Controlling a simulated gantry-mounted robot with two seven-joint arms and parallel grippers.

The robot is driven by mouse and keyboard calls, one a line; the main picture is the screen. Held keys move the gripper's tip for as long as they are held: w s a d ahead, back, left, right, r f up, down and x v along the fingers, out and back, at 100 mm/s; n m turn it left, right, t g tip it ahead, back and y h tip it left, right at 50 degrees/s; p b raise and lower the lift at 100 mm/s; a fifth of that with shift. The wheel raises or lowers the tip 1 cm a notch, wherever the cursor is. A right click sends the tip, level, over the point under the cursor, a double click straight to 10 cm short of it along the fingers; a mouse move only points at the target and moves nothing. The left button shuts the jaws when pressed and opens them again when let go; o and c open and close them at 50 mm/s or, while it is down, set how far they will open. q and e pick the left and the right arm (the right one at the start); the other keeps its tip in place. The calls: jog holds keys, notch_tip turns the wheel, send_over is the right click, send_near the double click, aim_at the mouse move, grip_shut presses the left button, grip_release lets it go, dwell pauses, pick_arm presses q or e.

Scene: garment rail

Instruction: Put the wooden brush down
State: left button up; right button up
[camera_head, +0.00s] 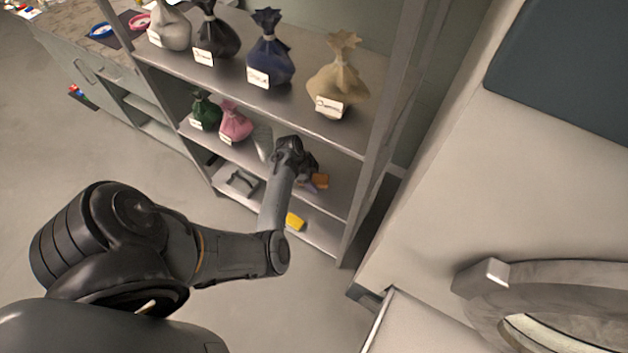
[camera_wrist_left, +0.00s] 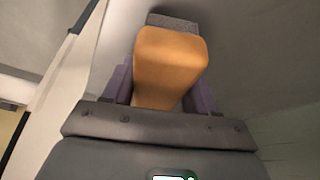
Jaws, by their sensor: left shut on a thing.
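The wooden brush is an orange block that shows in the left wrist view (camera_wrist_left: 170,62), with a grey strip at its far end. My left gripper (camera_wrist_left: 160,92) is shut on it, one purple finger on each side. In the head view the brush (camera_head: 320,180) is a small orange patch beside my left gripper (camera_head: 311,182), at the right part of the middle shelf (camera_head: 338,200). My wrist hides much of the gripper there. I cannot tell whether the brush touches the shelf. My right gripper is not in view.
Green (camera_head: 205,110) and pink (camera_head: 235,122) bags stand left on the same shelf. Larger bags, one beige (camera_head: 340,78), stand on the shelf above. A yellow item (camera_head: 295,221) and a grey holder (camera_head: 238,182) are on the lowest shelf. An upright post (camera_head: 368,200) bounds the right.

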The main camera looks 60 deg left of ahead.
pick_arm(q)
jog(key=shift+f, duration=0.1)
jog(key=o, duration=0.5)
jog(key=shift+s+f, duration=0.1)
jog(key=o, duration=0.4)
jog(key=shift+o, duration=0.2)
jog(key=p+v, duration=0.3)
jog(key=v, duration=0.7)
jog(key=shift+r, duration=0.45)
jog(key=shift+s+a+r, duration=0.2)
jog(key=shift+r, duration=0.45)
jog(key=shift+s, duration=0.1)
